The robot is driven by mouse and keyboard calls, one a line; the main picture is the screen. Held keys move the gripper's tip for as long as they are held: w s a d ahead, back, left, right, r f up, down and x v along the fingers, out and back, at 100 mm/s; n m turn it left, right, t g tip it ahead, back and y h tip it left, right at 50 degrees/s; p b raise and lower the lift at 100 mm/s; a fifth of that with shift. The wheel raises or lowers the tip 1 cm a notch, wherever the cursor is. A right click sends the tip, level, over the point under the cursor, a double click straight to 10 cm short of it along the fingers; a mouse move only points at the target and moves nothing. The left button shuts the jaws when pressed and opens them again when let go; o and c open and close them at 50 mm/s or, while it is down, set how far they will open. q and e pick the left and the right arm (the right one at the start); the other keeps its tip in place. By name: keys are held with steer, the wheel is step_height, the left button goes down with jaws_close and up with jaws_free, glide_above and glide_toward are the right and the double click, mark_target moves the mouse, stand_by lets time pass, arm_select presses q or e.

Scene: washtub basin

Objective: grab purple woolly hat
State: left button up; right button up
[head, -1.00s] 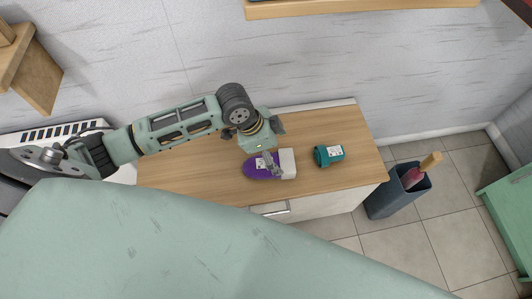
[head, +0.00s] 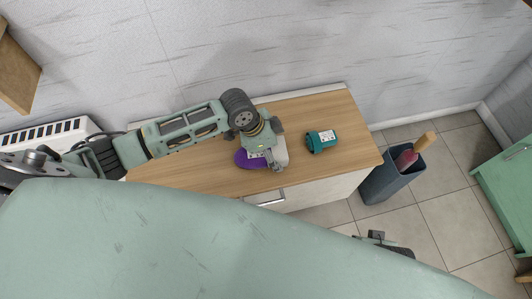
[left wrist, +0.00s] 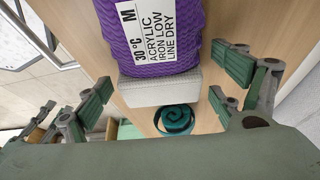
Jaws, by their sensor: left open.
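The purple woolly hat (head: 247,160) lies on the wooden top of a cabinet in the head view, partly hidden by my left gripper (head: 271,156). In the left wrist view the hat (left wrist: 185,20) shows its purple knit, a white care label and a white band at its near end. My left gripper (left wrist: 158,92) is open, with its green-padded fingers spread to both sides of the hat's white end. I see no finger closed on the hat. A dark part of what looks like my right gripper (head: 385,244) shows at the lower right, mostly hidden.
A teal rolled item (head: 321,141) with a white label lies on the cabinet top (head: 180,178), right of the hat. A dark blue bin (head: 390,178) holding a wooden-handled thing stands on the floor to the right. A wall is behind the cabinet.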

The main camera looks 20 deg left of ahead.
arm_select(q)
steer(key=shift+c, duration=0.4)
steer(key=c, duration=1.2)
steer(key=shift+r, duration=0.1)
